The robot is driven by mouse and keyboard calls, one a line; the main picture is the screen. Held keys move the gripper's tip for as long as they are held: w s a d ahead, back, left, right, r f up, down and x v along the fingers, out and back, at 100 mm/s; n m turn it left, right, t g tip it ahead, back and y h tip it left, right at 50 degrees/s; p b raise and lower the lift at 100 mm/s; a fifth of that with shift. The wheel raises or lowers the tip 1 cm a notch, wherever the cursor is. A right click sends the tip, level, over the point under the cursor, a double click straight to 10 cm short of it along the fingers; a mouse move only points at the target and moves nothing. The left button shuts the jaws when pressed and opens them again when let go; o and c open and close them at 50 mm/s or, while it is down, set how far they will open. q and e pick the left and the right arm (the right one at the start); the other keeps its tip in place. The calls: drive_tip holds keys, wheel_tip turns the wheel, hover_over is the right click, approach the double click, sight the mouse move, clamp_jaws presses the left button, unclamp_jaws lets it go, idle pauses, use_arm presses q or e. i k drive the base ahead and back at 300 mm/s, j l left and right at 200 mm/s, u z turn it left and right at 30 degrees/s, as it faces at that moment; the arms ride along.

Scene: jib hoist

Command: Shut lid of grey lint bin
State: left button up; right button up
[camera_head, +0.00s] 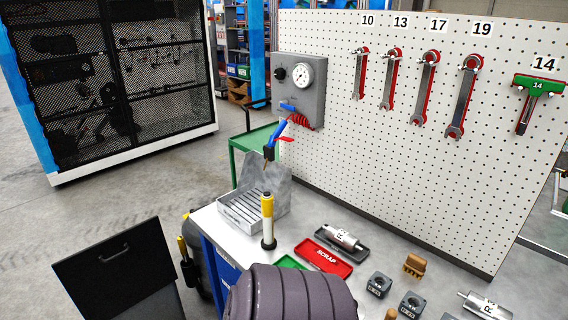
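A dark bin (152,304) stands on the floor at the lower left, cut off by the bottom edge of the head view. Its dark, flat lid (90,268) is raised and tilted up, with a small bar handle (114,254) on the face I see. I cannot read any label on the bin, and its inside is hardly visible. Neither of my grippers shows in this view, and nothing is seen touching the lid.
The workbench (222,248) right of the bin carries a grey tray, a red scrap tray (323,257) and metal parts. A dark ribbed rounded shape (290,295) hides its front. A pegboard (400,150) with wrenches stands behind. Floor left of the bin is clear.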

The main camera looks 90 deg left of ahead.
sight(105, 278)
drive_tip(key=u, duration=4.05)
